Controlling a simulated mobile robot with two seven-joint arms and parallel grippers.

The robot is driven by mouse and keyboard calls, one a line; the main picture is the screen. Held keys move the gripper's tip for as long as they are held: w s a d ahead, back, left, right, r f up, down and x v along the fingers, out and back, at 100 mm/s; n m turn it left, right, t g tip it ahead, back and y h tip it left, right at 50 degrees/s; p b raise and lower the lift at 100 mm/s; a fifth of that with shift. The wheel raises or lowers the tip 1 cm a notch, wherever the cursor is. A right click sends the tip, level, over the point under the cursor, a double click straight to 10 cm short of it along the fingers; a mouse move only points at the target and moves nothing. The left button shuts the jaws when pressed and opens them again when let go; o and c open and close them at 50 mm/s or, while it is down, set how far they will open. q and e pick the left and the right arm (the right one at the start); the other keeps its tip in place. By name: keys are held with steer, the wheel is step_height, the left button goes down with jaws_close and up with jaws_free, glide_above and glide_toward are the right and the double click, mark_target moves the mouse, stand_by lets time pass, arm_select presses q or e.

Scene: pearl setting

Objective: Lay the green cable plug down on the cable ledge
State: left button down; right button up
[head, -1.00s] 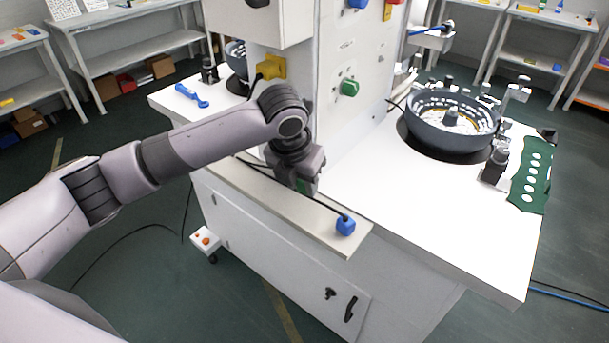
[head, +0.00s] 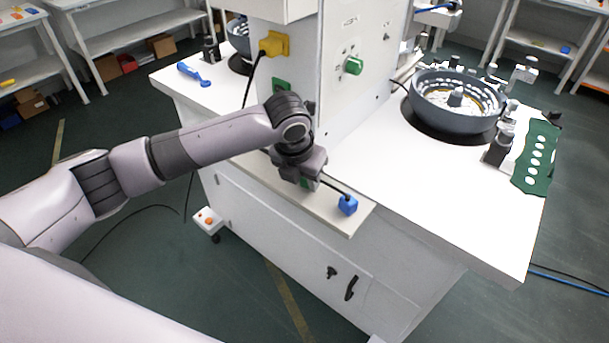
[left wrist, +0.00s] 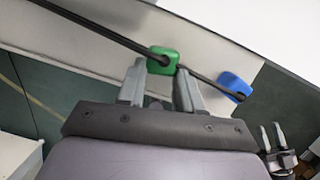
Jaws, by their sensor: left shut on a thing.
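My left gripper (head: 303,182) is shut on the green cable plug (left wrist: 163,60), which sits between its fingertips in the left wrist view. In the head view, the hand hides most of the plug. The plug is over the cable ledge (head: 362,218), the pale strip along the machine's front; I cannot tell whether it touches the ledge. A blue plug (head: 348,205) lies on the ledge to the right, near its end, and also shows in the left wrist view (left wrist: 234,86). My right gripper (left wrist: 272,136) shows small at the lower right of the left wrist view, fingers apart, empty.
A yellow plug (head: 273,45) and a green socket (head: 281,87) are on the machine's side, with a black cable hanging from the yellow plug. A green knob (head: 353,65) is on the panel. The white worktop (head: 400,175) behind the ledge is clear up to the dark bowl (head: 455,123).

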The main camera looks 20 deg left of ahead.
arm_select(q)
steer(key=shift+f, duration=0.1)
steer(key=c, duration=0.7)
jaws_free()
steer(key=shift+o, duration=0.2)
